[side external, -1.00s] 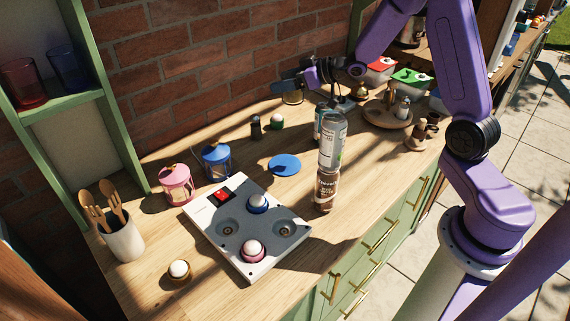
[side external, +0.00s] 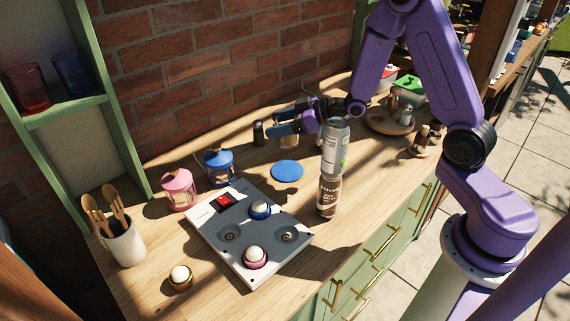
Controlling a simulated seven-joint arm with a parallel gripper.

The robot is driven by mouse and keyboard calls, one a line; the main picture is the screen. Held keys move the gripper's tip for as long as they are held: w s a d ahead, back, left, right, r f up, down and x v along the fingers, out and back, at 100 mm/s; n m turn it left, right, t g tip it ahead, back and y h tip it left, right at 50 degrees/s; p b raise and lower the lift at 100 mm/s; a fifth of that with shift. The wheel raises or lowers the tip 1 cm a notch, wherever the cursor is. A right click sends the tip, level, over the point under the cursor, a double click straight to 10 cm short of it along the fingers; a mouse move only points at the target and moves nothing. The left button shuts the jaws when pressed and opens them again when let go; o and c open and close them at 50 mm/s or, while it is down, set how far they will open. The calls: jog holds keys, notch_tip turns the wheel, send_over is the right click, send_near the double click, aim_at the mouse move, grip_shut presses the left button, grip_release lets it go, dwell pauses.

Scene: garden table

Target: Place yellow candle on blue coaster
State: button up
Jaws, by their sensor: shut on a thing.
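The blue coaster (side external: 287,171) lies flat and bare on the wooden counter near the middle of the view. My gripper (side external: 284,127) is just behind it, toward the brick wall, with its fingers pointing left. It is shut on a small yellowish jar, which looks like the yellow candle (side external: 289,143). The candle is mostly covered by the fingers, and appears upright. It is behind the coaster in the picture, not over it; its exact height above the counter is hard to tell.
Stacked cans or bottles (side external: 329,195) stand right of the coaster, close to my gripper. A dark shaker (side external: 258,133) stands behind.

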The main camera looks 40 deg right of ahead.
jog(key=shift+f, duration=4.7)
jog(key=shift+f, duration=0.1)
jog(key=o, duration=1.4)
jog(key=shift+s+d, duration=0.2)
jog(key=v, duration=1.1)
jog(key=shift+s+d+r, duration=0.1)
jog(key=shift+s+r, duration=0.05)
jog(key=shift+r, duration=0.15)
